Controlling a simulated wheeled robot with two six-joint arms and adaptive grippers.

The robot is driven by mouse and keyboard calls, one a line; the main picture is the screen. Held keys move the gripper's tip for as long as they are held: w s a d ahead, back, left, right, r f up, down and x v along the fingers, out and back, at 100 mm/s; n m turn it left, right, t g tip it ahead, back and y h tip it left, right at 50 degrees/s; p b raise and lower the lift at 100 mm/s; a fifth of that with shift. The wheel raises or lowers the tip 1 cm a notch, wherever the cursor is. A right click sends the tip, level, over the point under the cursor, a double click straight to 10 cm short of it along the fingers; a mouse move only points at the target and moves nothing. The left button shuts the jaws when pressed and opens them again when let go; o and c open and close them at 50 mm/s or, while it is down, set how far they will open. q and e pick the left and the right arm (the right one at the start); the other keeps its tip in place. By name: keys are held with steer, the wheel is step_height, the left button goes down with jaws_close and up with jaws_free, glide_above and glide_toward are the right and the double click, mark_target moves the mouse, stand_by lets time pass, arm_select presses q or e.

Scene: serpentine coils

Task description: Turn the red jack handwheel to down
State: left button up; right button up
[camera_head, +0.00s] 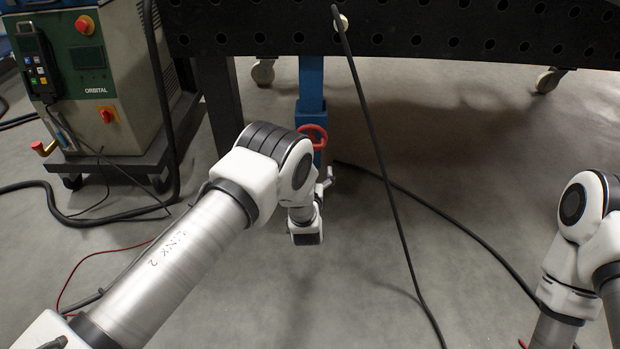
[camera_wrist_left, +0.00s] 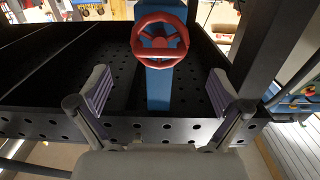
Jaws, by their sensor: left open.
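The red jack handwheel (camera_head: 315,133) is mounted on a blue jack post (camera_head: 311,88) below the dark perforated table. In the head view, my left arm partly covers the wheel's lower left. The left wrist view shows the red handwheel (camera_wrist_left: 160,27) nearly face-on, with its rim and spokes clear, on the blue post (camera_wrist_left: 159,90). My left gripper (camera_wrist_left: 160,92) is open, its two padded fingers wide apart. The wheel lies ahead of them, with a gap, and nothing is between the fingers. My right arm shows at the right edge of the head view, but its gripper is out of frame.
The perforated table (camera_head: 420,35) spans the top. A black cable (camera_head: 385,180) hangs from it to the floor, right of the wheel. A green welding unit (camera_head: 90,75) on a cart stands at the left. More cables lie on the grey floor, which is mostly open.

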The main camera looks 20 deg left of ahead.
arm_select(q)
steer(key=b+x, duration=0.1)
steer(key=x, duration=0.2)
steer(key=b+x, duration=0.1)
steer(key=x, duration=0.2)
steer(key=r+b+x, duration=0.1)
steer(key=b+x, duration=0.1)
steer(key=x, duration=0.1)
steer(key=shift+a+r, duration=0.1)
steer(key=shift+r, duration=0.05)
steer(key=shift+w+r, duration=0.15)
arm_select(e)
steer(key=f, duration=0.5)
steer(key=shift+w+f, duration=0.15)
steer(key=shift+w, duration=0.05)
arm_select(q)
steer(key=shift+r, duration=0.1)
steer(key=c, duration=0.8)
